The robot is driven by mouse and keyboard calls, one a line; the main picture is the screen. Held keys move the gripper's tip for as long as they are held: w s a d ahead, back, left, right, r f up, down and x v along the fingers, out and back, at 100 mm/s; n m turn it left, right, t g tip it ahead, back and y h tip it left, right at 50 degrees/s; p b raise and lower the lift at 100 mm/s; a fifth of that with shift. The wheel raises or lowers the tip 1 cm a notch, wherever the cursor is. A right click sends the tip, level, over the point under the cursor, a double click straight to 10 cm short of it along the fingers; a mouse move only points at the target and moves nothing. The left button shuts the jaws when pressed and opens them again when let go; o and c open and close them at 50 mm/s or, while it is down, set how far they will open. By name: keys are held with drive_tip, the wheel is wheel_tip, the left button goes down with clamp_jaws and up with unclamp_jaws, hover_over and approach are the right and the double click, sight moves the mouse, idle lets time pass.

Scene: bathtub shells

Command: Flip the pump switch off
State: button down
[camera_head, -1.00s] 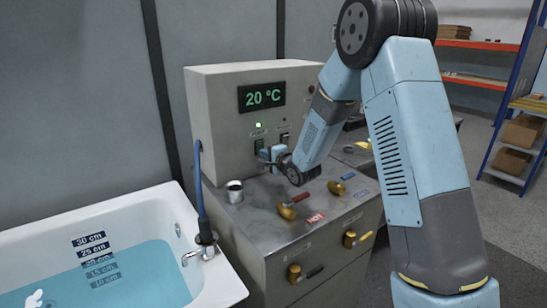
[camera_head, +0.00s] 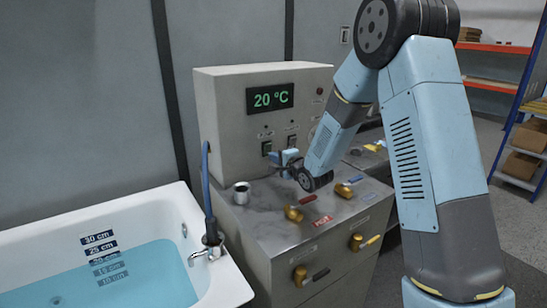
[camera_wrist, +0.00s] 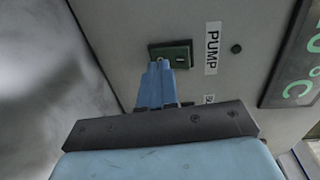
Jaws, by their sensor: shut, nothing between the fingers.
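The pump switch (camera_head: 266,148) is a small green rocker on the front of the grey control box (camera_head: 222,105). In the wrist view the switch (camera_wrist: 180,53) sits beside a white PUMP label (camera_wrist: 212,48). The small lamp (camera_wrist: 236,49) beyond that label is dark. My gripper (camera_head: 279,157) is shut and empty, just right of and below the switch in the head view. In the wrist view its blue fingertips (camera_wrist: 158,66) overlap the switch's lower edge; I cannot tell whether they touch it.
A second switch (camera_head: 291,141) is close to the right. A metal cup (camera_head: 241,192), yellow valves with red and blue handles, and a HOT label (camera_head: 322,221) are on the counter (camera_head: 290,240). The water-filled bathtub (camera_head: 170,205) and a blue hose (camera_head: 206,180) are left.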

drive_tip(key=v, duration=1.1)
drive_tip(key=shift+s+d, duration=0.15)
drive_tip(key=shift+d, duration=0.1)
drive_tip(key=s+d+r+n+g+h, duration=0.3)
drive_tip(key=s+d+r+n+h, duration=0.2)
drive_tip(key=s+d+r+h, duration=0.55)
drive_tip(key=s+d+r+n+g, duration=0.1)
drive_tip(key=s+d+n, duration=0.1)
drive_tip(key=s, duration=0.5)
drive_tip(key=s+d+r+n+g+y, duration=0.1)
drive_tip(key=s+d+r+n+g, duration=0.1)
drive_tip(key=s, duration=0.6)
drive_tip(key=s+d+r+n+g, duration=0.1)
drive_tip(key=s+d+n+g, duration=0.1)
drive_tip(key=s, duration=0.6)
drive_tip(key=shift+d+r, duration=0.15)
drive_tip(key=shift+d, duration=0.7)
drive_tip(key=shift+s, duration=0.1)
